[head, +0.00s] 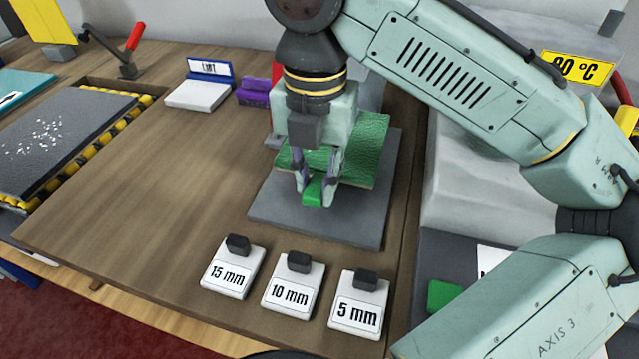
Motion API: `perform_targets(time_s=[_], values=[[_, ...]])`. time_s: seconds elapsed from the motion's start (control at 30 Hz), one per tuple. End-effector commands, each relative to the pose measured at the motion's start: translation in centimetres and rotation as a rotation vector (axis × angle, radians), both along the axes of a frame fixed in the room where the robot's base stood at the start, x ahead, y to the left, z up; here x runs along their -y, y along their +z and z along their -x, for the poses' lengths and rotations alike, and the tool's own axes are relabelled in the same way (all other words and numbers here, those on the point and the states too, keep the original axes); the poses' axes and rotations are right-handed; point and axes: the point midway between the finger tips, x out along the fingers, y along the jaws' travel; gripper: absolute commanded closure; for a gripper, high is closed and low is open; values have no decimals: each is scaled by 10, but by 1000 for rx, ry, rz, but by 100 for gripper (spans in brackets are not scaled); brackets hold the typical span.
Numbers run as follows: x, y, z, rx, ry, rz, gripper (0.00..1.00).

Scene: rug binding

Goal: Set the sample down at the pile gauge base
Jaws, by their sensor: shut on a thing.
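My gripper (318,190) points down over a flat grey plate (361,225), which looks like the pile gauge base. It is shut on the green sample (364,145), a textured piece extending behind and to the right of the fingers. A brighter green part (313,191) shows between the fingertips; it looks like part of the sample. The sample is over the plate, but I cannot tell whether it touches it. My gripper and wrist hide part of the sample and the plate's back left.
White gauge blocks marked 15 mm (232,278), 10 mm (290,297) and 5 mm (357,313) stand in front of the plate. A white scale-like device (198,95) and a purple block (252,92) are behind. Bare wooden table (150,190) lies to the left.

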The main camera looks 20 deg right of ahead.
Motion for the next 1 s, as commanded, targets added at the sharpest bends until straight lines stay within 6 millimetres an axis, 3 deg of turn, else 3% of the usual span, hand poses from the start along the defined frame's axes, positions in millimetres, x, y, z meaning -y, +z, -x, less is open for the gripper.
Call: perform_targets(time_s=[0.13,0.4,0.77,0.8,1.0], values=[[7,-3,-6,0,-1,2,100],[7,-35,-6,-1,0,3,100],[6,-39,-6,0,2,0,100],[6,-39,-6,0,2,0,78],[6,-39,-6,-1,1,1,64]])
